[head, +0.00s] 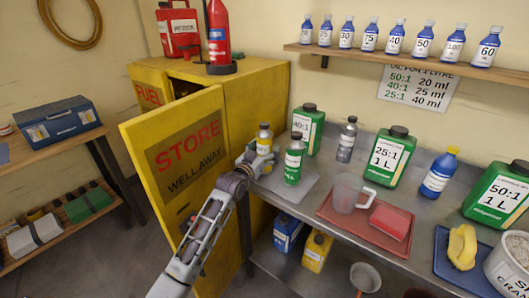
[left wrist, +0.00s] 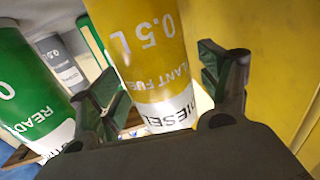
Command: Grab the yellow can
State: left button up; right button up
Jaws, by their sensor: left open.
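A small yellow can (head: 264,139) with a black cap and a white label band stands at the left end of the metal bench, on a grey mat (head: 296,190). My left gripper (head: 257,160) is at its near side and hides its lower part. In the left wrist view the yellow can (left wrist: 147,45) reads "0.5 L" and "DIESEL". It lies between the two spread fingers of the left gripper (left wrist: 163,75), with a gap visible at the right finger. Whether the left finger touches it I cannot tell. My right gripper is not in view.
A green bottle (head: 293,160) stands close to the right of the can. The open yellow cabinet door (head: 178,155) is on the left. Another yellow can (head: 316,252) stands on the lower shelf.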

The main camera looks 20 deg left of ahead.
aim_at(262, 128)
pick_arm(q)
jog(key=c, duration=1.2)
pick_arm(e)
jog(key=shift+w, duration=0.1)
pick_arm(q)
jog(key=shift+r, duration=0.1)
jog(key=shift+r, duration=0.45)
notch_tip(262, 128, up, 8)
jog(key=shift+f+p, duration=0.15)
jog(key=shift+p, duration=0.2)
jog(key=shift+r, duration=0.6)
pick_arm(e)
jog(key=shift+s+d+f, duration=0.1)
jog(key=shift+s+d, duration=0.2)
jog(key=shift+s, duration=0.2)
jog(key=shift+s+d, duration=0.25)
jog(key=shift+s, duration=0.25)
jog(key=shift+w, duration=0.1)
